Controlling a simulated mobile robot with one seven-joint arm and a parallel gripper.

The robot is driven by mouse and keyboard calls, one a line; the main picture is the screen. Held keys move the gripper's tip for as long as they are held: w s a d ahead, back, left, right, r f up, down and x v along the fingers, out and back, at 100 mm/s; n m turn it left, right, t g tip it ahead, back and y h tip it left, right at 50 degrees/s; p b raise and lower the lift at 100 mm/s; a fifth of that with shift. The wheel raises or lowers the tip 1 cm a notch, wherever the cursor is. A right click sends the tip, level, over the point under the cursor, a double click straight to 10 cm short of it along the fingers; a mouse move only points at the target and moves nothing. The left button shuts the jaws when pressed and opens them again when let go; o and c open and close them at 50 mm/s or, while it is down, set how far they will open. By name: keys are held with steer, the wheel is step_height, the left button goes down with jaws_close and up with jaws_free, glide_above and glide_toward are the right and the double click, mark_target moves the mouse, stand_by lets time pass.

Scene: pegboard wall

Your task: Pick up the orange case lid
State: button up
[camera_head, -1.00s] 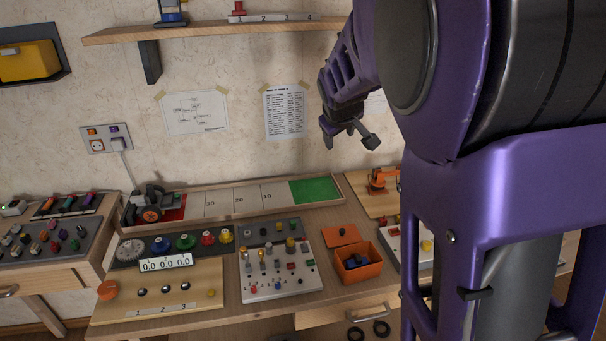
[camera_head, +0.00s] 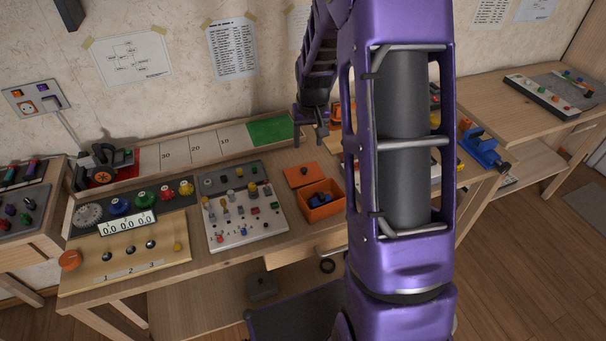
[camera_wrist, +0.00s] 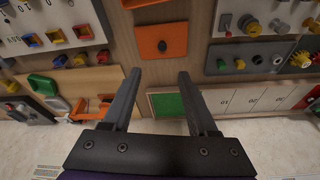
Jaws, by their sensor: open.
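The orange case lid (camera_head: 303,174) is a flat plate with a small dark knob, lying on the workbench just behind the open orange case (camera_head: 321,207). Dark blue items sit inside the case. In the wrist view the lid (camera_wrist: 162,42) is ahead of my fingers, near the middle, with its dark knob facing the camera. My gripper (camera_head: 308,134) hangs above the back of the bench, behind and above the lid. In the wrist view my gripper (camera_wrist: 157,75) is open, with nothing between its fingers and the lid beyond the tips.
A board with knobs and switches (camera_head: 243,215) lies left of the case. A green square (camera_head: 270,130) is on the strip behind the lid. A blue clamp-like tool (camera_head: 482,148) is at the bench's right edge. Bare wood surrounds the lid.

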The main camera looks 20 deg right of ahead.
glide_above(304, 169)
steer(key=s, duration=0.1)
step_height(304, 169, down, 8)
steer(key=shift+s+d+r, duration=0.1)
steer(key=x, duration=0.5)
steer(key=shift+s, duration=0.15)
jaws_close()
